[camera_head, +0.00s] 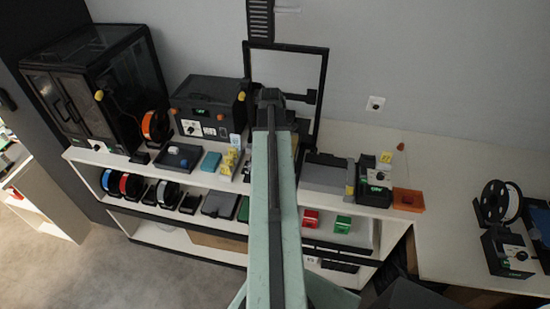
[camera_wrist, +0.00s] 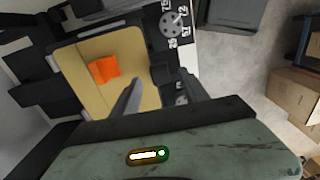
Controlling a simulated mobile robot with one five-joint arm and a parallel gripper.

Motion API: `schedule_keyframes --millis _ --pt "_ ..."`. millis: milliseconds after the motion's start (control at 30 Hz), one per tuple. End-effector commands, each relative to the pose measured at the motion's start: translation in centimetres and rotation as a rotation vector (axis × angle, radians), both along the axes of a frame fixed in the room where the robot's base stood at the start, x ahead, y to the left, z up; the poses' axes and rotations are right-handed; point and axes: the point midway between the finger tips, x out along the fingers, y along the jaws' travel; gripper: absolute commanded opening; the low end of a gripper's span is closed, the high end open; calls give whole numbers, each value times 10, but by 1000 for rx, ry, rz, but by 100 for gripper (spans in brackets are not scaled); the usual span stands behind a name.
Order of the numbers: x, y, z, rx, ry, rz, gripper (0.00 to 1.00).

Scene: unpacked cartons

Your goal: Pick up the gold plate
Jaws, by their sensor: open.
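The gold plate (camera_wrist: 80,62) is a flat tan-gold square in the wrist view, lying on the dark bed of an open-framed machine. An orange piece (camera_wrist: 104,69) sits on it. My gripper (camera_wrist: 161,80) is open and empty. Its left finger overlaps the plate's right part in the picture; the right finger is off to the plate's right. I cannot tell the height of the fingers above the plate. In the head view my arm reaches toward the black frame (camera_head: 324,92) of this machine and hides most of the plate there.
The machine's dark frame and a panel with white numbers (camera_wrist: 174,22) stand close by the plate. On the white shelf are a black enclosed machine (camera_head: 75,95), a dark box-shaped machine (camera_head: 207,107) and an orange tray (camera_head: 408,200). Open floor (camera_wrist: 235,55) shows at right in the wrist view.

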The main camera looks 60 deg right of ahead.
Motion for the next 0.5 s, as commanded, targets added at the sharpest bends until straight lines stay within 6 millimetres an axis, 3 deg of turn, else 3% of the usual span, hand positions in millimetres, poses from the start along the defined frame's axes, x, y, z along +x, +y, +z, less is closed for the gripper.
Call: schedule_keyframes --millis 33,100,333,367,500 --pt "0 0 -19 0 0 0 53" --pt "0 0 -26 0 0 -1 53" --pt "0 0 -23 0 0 -1 53" --pt "0 0 -23 0 0 -1 50" --pt "0 0 -23 0 0 -1 11"
